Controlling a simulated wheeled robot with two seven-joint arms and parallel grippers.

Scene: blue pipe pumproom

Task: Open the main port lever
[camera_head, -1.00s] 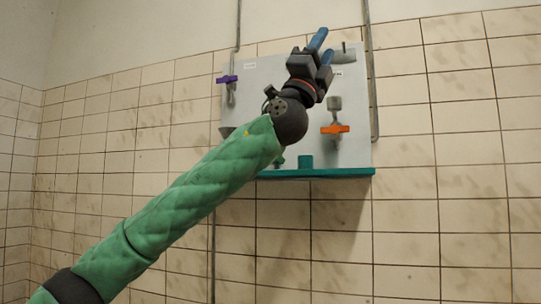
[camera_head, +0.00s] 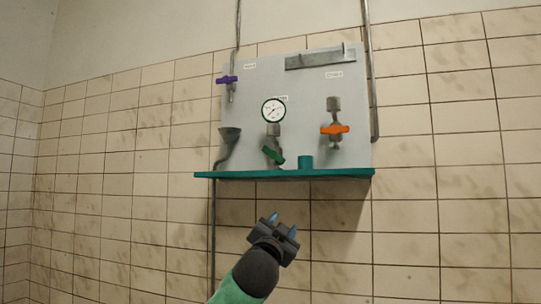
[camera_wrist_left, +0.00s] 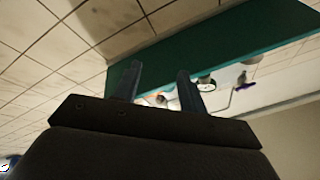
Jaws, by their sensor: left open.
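Three valve levers sit on a pale panel (camera_head: 300,100): a purple lever (camera_head: 227,79) at upper left, a green lever (camera_head: 272,156) low in the middle, tilted, and an orange lever (camera_head: 335,129) at right, level. The labels are too small to read, so I cannot tell which is the main port lever. My left gripper (camera_head: 282,222) is open and empty, below the panel and apart from it. In the left wrist view its fingers (camera_wrist_left: 158,72) point up toward the shelf underside, and the purple lever (camera_wrist_left: 245,86) shows beyond.
A teal shelf (camera_head: 230,174) juts from the panel's lower edge, above my gripper.

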